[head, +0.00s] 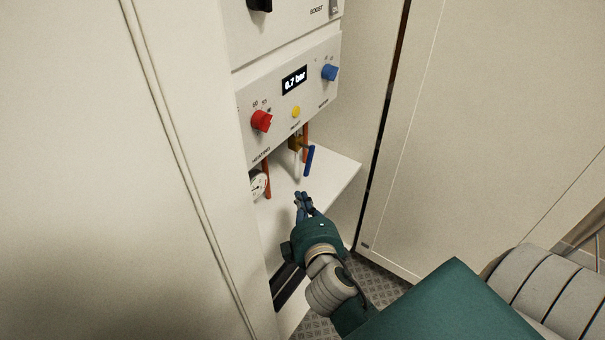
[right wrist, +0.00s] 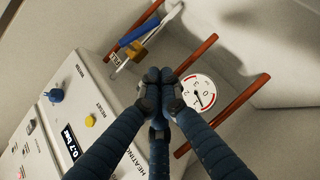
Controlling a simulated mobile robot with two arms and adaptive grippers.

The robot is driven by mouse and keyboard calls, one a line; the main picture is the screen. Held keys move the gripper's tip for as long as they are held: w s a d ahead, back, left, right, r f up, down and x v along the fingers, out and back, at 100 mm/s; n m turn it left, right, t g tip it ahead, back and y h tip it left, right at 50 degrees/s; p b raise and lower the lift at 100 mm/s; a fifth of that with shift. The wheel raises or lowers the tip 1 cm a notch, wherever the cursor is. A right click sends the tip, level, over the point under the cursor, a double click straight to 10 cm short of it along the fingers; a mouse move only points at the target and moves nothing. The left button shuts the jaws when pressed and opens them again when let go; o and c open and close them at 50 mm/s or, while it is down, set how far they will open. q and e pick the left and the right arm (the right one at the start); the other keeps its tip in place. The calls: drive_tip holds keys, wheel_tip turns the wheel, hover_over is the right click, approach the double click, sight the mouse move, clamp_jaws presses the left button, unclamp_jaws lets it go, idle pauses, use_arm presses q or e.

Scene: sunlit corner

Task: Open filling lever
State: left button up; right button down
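The filling lever (head: 309,160) is a blue handle on a brass valve (head: 294,143) under the boiler's control panel. In the head view it hangs down, slightly tilted. In the right wrist view the blue lever (right wrist: 139,31) lies beyond the fingertips, beside the brass valve (right wrist: 132,52). My right gripper (head: 302,196) is below the lever in the head view, apart from it. In the right wrist view its fingertips (right wrist: 160,76) are together with nothing visible between them. My left gripper is not in view.
The control panel (head: 318,98) carries a red knob (head: 261,121), a blue knob (head: 329,72), a yellow button (head: 296,111) and a display (head: 294,80) reading 0.7 bar. Copper pipes (right wrist: 197,57) and a round pressure gauge (right wrist: 199,92) are close by. A cabinet wall (head: 180,160) stands left.

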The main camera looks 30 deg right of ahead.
sight(305, 175)
drive_tip(key=s+d+p+x, duration=0.1)
drive_tip(key=d+x, duration=0.1)
drive_tip(key=x, duration=1.1)
drive_tip(key=shift+d, duration=0.2)
drive_tip(key=shift+f, duration=0.1)
drive_tip(key=shift+w+d+f+b, duration=0.15)
drive_tip(key=shift+d+f+b, duration=0.25)
drive_tip(key=shift+d+f, duration=0.35)
drive_tip(key=shift+w+a+f, duration=0.1)
